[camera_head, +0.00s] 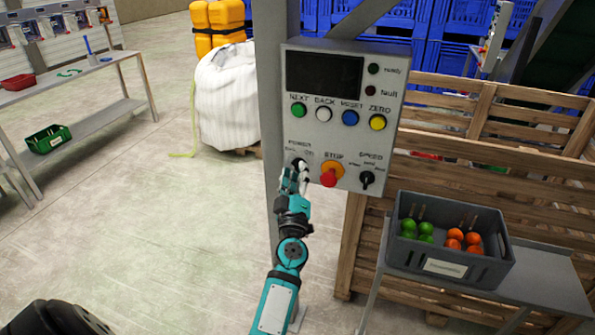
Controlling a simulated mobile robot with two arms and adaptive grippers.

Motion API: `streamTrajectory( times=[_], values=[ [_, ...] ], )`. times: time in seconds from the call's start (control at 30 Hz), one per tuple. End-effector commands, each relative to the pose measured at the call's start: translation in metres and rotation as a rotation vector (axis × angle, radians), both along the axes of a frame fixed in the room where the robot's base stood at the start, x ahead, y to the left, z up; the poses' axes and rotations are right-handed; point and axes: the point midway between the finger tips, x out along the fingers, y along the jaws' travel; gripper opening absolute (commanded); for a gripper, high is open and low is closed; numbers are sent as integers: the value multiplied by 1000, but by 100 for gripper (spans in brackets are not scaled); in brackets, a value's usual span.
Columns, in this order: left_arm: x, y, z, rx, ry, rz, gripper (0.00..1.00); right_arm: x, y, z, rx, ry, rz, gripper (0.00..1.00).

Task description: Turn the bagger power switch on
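The grey control panel (342,120) is mounted on a grey post in the middle of the view. The power switch is at its lower left, under the "POWER" label (299,145), and is mostly hidden by my gripper. The switch's position cannot be read.
Right of the switch are a red stop button (329,178) on an orange base and a black speed knob (367,179). Coloured buttons sit above. A grey crate (450,264) with green and orange items stands on a bench at right.

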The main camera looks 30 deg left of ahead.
Motion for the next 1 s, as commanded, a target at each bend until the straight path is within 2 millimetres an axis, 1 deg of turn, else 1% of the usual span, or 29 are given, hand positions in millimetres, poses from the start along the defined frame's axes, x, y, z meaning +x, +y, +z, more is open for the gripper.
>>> streamTrajectory(
  times=[0.1, 0.13, 0.37, 0.77, 1.0],
  values=[
    [0, 0, 0, 0, 0, 0, 34, -4, -2, 0, -2, 6, 0, 71],
    [0, 0, 0, 0, 0, 0, 31, -4, -2, 0, -3, 7, 1, 71],
    [0, 0, 0, 0, 0, 0, 1, -3, -2, 0, -3, 3, 1, 71],
    [0, 1, -1, 19, 5, 0, 0, 4, -1, -1, -1, -6, 0, 71],
    [0, 1, -2, 127, 31, -1, 0, 4, -1, -4, 0, -7, 0, 71]
  ],
)
